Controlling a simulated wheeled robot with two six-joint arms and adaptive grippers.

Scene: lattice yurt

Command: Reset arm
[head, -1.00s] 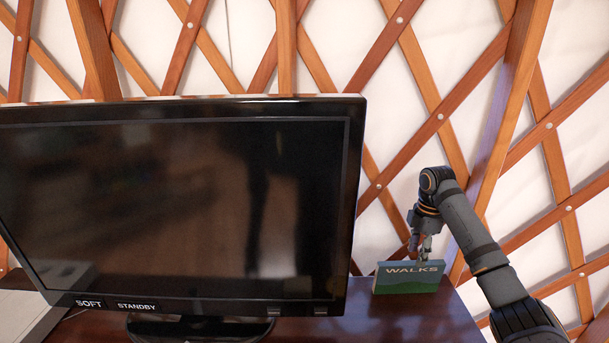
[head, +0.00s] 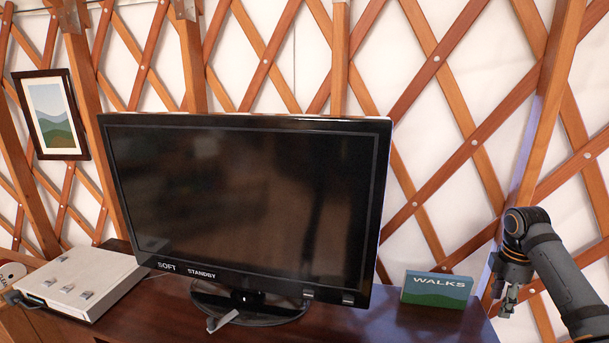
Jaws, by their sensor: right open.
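My right arm comes in from the right edge of the head view. Its gripper (head: 507,298) points downward, open and empty, just right of the WALKS box (head: 436,289) and apart from it. The box is blue and green and stands upright near the right end of the dark wooden table. My left gripper is not in view.
A large monitor (head: 245,200) on a round stand fills the middle of the table (head: 375,325). A small grey object (head: 222,320) lies at its base. A white box with switches (head: 82,280) sits at the left. A framed picture (head: 52,115) hangs on the lattice.

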